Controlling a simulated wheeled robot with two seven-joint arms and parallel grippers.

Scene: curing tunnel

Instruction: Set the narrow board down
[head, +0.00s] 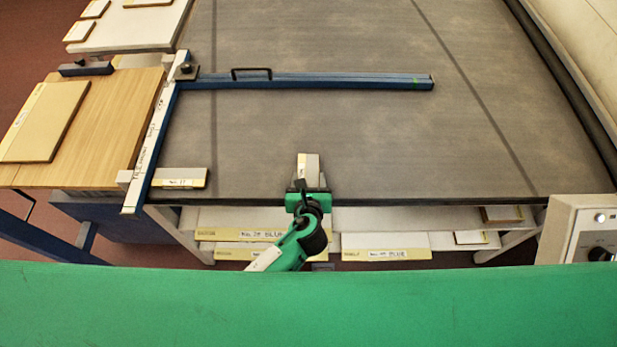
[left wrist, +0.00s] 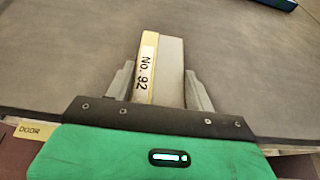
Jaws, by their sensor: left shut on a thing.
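The narrow board (head: 308,165) is a small pale grey block at the front edge of the dark grey belt. In the left wrist view the narrow board (left wrist: 170,72) has a cream edge with a label reading "No. 92". My left gripper (head: 308,184) is shut on it, with one grey finger on each side, and it also shows in the left wrist view (left wrist: 160,90). The board points away from me over the belt (head: 350,140). I cannot tell whether its underside touches the belt. My right gripper is not in view.
A blue bar with a black handle (head: 320,80) crosses the belt behind the board, joined to a blue and white rail (head: 150,150) at left. A control box (head: 580,230) stands at right. The belt right of my gripper is clear.

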